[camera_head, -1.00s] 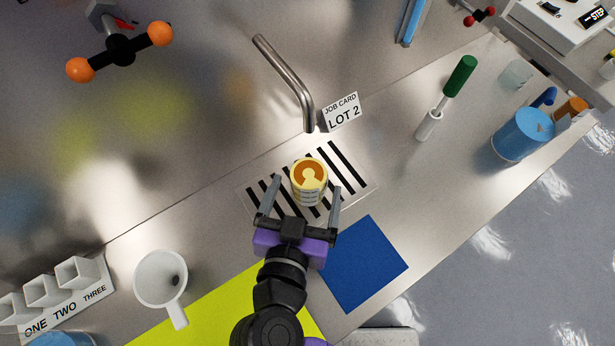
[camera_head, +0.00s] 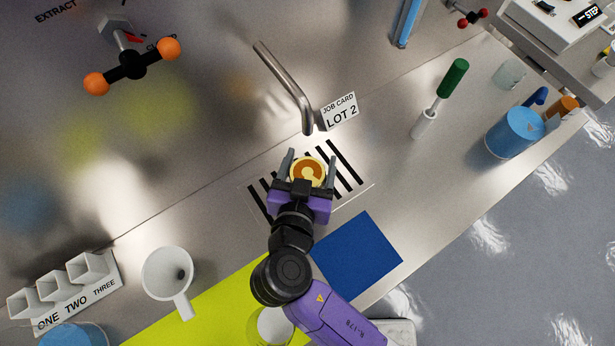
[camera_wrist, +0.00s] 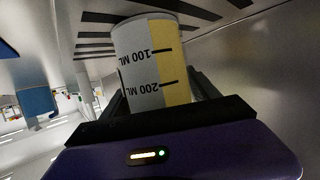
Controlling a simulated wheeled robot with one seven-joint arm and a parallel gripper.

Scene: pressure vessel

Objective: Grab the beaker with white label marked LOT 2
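A beaker (camera_head: 308,171) with a yellow rim and orange contents stands on the striped black grille. In the wrist view the beaker (camera_wrist: 148,66) shows a grey-white side, a yellow side and marks of 100 ML and 200 ML. No LOT 2 label is legible on it. My gripper (camera_head: 310,160) is low at the beaker, with one finger on each side. The fingers are close to its wall; I cannot tell whether they touch it. A white card (camera_head: 341,111) reading JOB CARD LOT 2 stands behind, beside the tap.
A bent metal tap (camera_head: 287,80) rises close behind the beaker. A white funnel (camera_head: 168,275), a ONE TWO THREE rack (camera_head: 75,295) and a blue mat (camera_head: 357,255) lie nearer. A green-handled tool (camera_head: 452,80) and a blue container (camera_head: 515,132) stand right.

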